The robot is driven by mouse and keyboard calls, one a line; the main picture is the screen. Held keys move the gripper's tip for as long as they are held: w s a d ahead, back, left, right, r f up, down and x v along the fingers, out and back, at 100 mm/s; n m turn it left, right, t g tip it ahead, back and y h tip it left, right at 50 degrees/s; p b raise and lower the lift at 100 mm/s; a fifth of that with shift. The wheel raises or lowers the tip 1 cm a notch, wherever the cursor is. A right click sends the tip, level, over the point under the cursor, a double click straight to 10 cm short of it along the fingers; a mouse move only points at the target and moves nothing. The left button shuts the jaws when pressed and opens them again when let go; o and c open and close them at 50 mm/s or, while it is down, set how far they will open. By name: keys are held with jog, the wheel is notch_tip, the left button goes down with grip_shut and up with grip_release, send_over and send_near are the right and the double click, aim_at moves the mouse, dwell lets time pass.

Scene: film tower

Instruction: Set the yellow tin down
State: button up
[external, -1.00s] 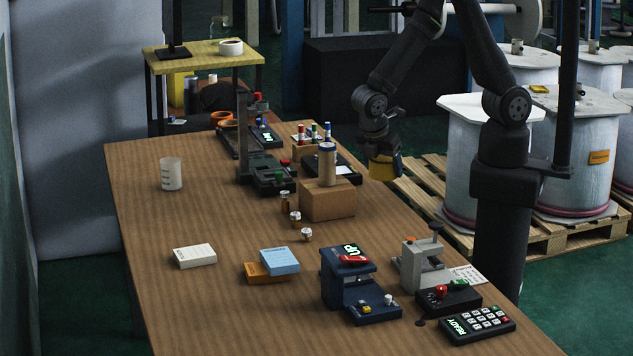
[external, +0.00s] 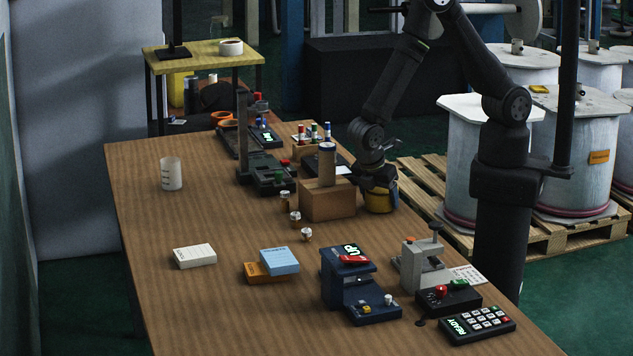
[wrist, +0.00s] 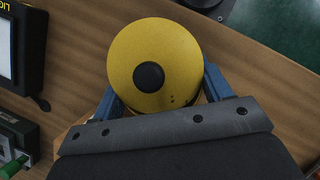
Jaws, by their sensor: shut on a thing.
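The yellow tin (external: 379,199) is at the right edge of the wooden table, just right of the cardboard box. In the wrist view its round yellow lid (wrist: 178,58) with a black knob fills the space between the fingers. My gripper (external: 378,186) is over the tin from above and shut on it, with a blue finger on each side in the wrist view (wrist: 162,92). The tin looks upright and low, at about table height. Its bottom edge is hard to make out, so I cannot tell whether it touches the table.
A cardboard box (external: 327,203) with a tall cylinder (external: 327,165) on it stands close left of the tin. A black device (wrist: 20,48) and a green-topped part (wrist: 20,135) lie to the left in the wrist view. The table (external: 220,215) is clear at centre left.

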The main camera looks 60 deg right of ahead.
jog(key=shift+f, duration=0.15)
jog(key=o, duration=1.2)
jog(key=v, duration=1.2)
jog(key=x, duration=1.1)
jog(key=shift+d+f, duration=0.2)
jog(key=shift+f, duration=0.05)
jog(key=shift+r, duration=1.55)
